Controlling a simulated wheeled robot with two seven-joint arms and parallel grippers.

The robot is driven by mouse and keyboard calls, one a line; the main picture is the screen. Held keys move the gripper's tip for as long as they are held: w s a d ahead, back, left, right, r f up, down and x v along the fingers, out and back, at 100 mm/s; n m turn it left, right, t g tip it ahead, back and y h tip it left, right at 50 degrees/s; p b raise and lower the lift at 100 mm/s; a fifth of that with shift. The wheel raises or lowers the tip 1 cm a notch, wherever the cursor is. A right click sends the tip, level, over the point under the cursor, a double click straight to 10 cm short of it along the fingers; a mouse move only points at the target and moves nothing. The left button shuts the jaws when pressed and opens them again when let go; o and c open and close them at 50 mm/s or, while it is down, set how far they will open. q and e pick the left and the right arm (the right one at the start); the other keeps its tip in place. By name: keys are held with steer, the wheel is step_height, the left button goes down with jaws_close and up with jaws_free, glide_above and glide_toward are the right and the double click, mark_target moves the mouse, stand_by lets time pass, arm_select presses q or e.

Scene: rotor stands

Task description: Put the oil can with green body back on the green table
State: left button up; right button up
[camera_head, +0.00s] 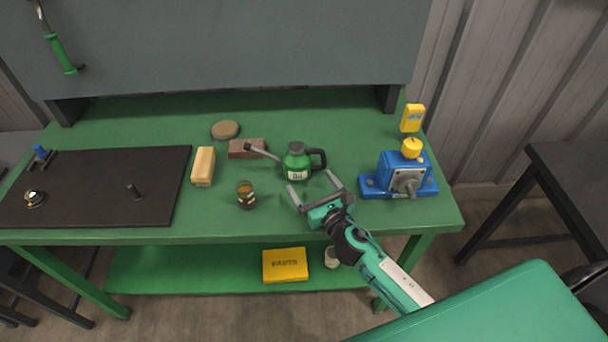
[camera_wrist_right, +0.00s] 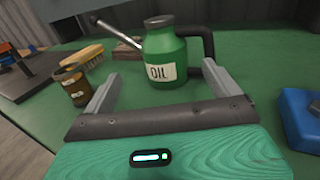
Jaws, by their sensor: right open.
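The oil can (camera_head: 297,161) has a green body, a black handle on its right and a grey spout pointing left. It stands upright on the green table (camera_head: 350,110). My right gripper (camera_head: 314,184) is open just in front of the can, its fingers pointing at it. In the right wrist view the oil can (camera_wrist_right: 164,55) with its "OIL" label stands beyond the open fingertips (camera_wrist_right: 162,90). The jaws hold nothing. My left gripper does not show.
A blue machine (camera_head: 403,177) stands to the right. A black mat (camera_head: 100,180) covers the table's left part.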

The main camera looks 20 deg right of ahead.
steer(key=shift+s+d, duration=0.2)
steer(key=shift+s, duration=1.5)
